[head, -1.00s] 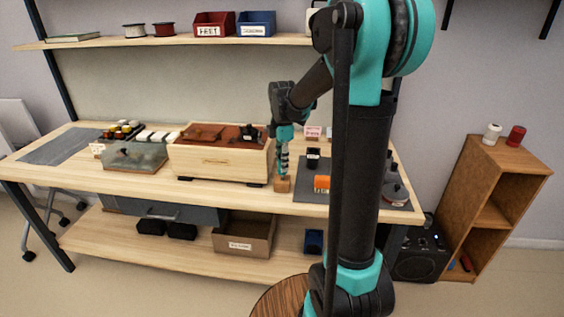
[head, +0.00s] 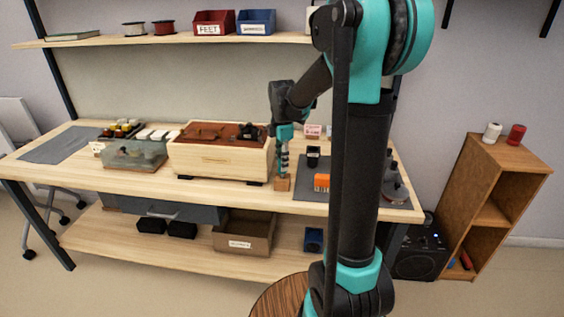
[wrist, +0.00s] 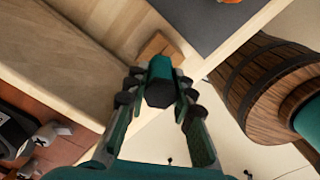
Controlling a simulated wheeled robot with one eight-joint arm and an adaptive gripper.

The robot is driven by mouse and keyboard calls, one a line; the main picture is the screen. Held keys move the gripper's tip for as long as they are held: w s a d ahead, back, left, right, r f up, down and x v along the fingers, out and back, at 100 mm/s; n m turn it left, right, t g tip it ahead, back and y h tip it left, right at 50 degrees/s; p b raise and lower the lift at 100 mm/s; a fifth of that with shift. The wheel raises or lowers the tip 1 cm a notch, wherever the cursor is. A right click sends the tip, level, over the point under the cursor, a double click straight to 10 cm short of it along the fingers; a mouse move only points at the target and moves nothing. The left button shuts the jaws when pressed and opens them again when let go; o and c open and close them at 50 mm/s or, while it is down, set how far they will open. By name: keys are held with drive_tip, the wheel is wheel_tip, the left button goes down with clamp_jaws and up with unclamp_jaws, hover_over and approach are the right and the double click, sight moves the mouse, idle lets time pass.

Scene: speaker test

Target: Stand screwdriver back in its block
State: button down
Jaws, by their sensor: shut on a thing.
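My gripper (head: 284,156) points down over the bench, just above the small wooden block (head: 283,184) near the front edge. In the wrist view my gripper (wrist: 159,95) is shut on the screwdriver (wrist: 160,82), with its teal handle and dark end between the fingers. The block (wrist: 157,46) shows just beyond the handle in that view. The screwdriver looks roughly upright. Its shaft is hidden, so I cannot tell whether its tip is in the block or above it.
A pale wooden box (head: 220,160) with a red-brown top stands close left of the gripper. A dark mat (head: 312,192) with an orange item (head: 321,182) lies to the right. The bench's front edge (head: 240,203) is close.

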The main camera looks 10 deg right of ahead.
drive_tip(key=shift+f, duration=0.8)
idle(0.5)
drive_tip(key=c, duration=1.2)
unclamp_jaws()
drive_tip(key=shift+r, duration=0.1)
wheel_tip(320, 180, up, 11)
drive_tip(key=shift+r, duration=0.15)
drive_tip(key=shift+s, duration=0.1)
drive_tip(key=s+d+f+m+t, duration=0.2)
drive_tip(key=s+f+m, duration=0.7)
drive_tip(key=s+m, duration=0.1)
drive_tip(key=s+d+f+m+t, duration=0.2)
drive_tip(key=s+f+m, duration=0.7)
drive_tip(key=s+m, duration=0.1)
drive_tip(key=shift+s+f, duration=0.3)
drive_tip(key=shift+s, duration=0.6)
